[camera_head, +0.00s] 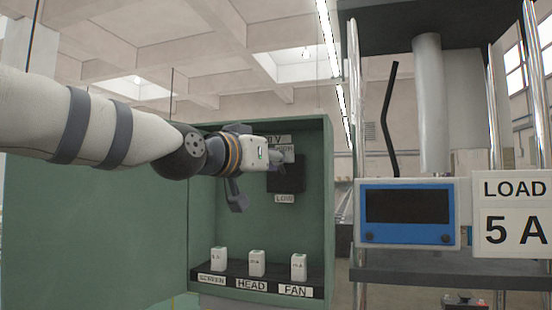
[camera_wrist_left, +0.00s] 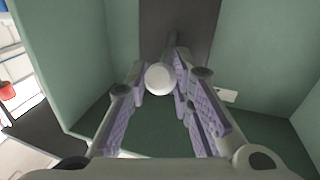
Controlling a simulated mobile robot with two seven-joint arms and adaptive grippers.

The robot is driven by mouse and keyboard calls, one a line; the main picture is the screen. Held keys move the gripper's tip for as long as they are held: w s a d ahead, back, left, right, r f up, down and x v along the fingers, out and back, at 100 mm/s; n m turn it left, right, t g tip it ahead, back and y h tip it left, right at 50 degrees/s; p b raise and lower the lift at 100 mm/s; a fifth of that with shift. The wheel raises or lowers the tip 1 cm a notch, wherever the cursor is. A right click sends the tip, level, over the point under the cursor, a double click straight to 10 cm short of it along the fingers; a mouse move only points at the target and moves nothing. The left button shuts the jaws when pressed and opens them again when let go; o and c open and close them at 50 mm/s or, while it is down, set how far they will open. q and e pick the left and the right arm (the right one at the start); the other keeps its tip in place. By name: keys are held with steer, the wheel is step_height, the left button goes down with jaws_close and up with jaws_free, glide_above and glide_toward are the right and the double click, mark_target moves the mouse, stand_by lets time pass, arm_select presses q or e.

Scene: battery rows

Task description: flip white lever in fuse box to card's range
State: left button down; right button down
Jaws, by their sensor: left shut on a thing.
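The white lever's round knob (camera_wrist_left: 160,79) sits between the fingers of my left gripper (camera_wrist_left: 162,88) in the wrist view, and the gripper is shut on it. In the head view my left gripper (camera_head: 272,162) reaches into the green fuse box (camera_head: 328,215) and covers most of the lever. The lever's dark plate (camera_head: 290,175) is on the back wall, with a LOW label (camera_head: 285,198) below it and a partly hidden label (camera_head: 275,139) above. The card (camera_head: 515,217) at the right reads LOAD 5 A. My right gripper is out of view.
White fuses stand on a black ledge at the box's bottom, including one over the HEAD label (camera_head: 251,284) and one over the FAN label (camera_head: 295,291). A blue-framed meter (camera_head: 407,212) stands right of the box. The box's side walls flank my left gripper.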

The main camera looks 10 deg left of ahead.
arm_select(q)
steer(key=shift+s+f+m+t+h, duration=0.15)
steer(key=shift+f+m+t+h, duration=0.15)
steer(key=shift+f+t+h, duration=0.5)
steer(key=f+m+t+h, duration=0.1)
steer(key=f+t+h+b, duration=0.1)
steer(key=t, duration=0.1)
steer(key=shift+m, duration=0.4)
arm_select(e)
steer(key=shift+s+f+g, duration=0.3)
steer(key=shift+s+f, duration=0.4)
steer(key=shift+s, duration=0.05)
arm_select(q)
steer(key=shift+s+r+h, duration=0.1)
steer(key=shift+h, duration=0.3)
steer(key=c, duration=1.6)
jaws_free()
steer(key=shift+o, duration=1)
